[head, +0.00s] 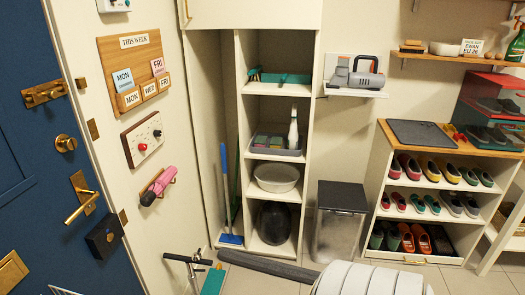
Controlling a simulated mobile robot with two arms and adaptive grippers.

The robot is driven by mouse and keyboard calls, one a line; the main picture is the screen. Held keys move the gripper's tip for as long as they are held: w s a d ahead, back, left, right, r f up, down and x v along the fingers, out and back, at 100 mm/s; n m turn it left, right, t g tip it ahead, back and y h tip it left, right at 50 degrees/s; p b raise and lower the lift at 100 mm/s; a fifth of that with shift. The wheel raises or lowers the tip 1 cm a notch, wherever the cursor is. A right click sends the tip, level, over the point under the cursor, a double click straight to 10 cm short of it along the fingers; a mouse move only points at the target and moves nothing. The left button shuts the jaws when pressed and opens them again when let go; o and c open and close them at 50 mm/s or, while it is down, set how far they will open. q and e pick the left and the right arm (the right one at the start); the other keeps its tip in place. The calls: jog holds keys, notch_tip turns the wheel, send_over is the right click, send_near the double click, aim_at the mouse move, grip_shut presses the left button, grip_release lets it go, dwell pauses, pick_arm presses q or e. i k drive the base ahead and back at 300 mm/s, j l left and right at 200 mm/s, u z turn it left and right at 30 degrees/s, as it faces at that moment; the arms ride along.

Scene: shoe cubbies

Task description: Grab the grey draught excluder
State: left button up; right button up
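The grey draught excluder (268,265) is a long, dark grey, padded tube. It lies on the tiled floor in front of the tall white cubby, running from its rounded left end down to the right. Its right end is hidden behind a large white rounded shape at the bottom edge. Neither of my grippers shows in the head view, and nothing is seen holding the tube.
A black T-shaped handle (188,260) and a teal item (213,281) stand just left of the tube. A grey bin (340,222) and shoe rack (440,195) stand behind it. The blue door (35,150) is at left. Floor at lower right is clear.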

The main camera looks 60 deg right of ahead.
aim_at(258, 264)
jog(key=z, duration=2)
jog(key=u, duration=0.65)
jog(key=i+l+u, duration=0.25)
jog(key=l+u, duration=0.2)
jog(key=l, duration=0.2)
jog(key=i+l+u, duration=0.1)
jog(key=l+u, duration=0.15)
jog(key=l, duration=0.15)
jog(key=l+u, duration=0.2)
jog(key=l, duration=0.15)
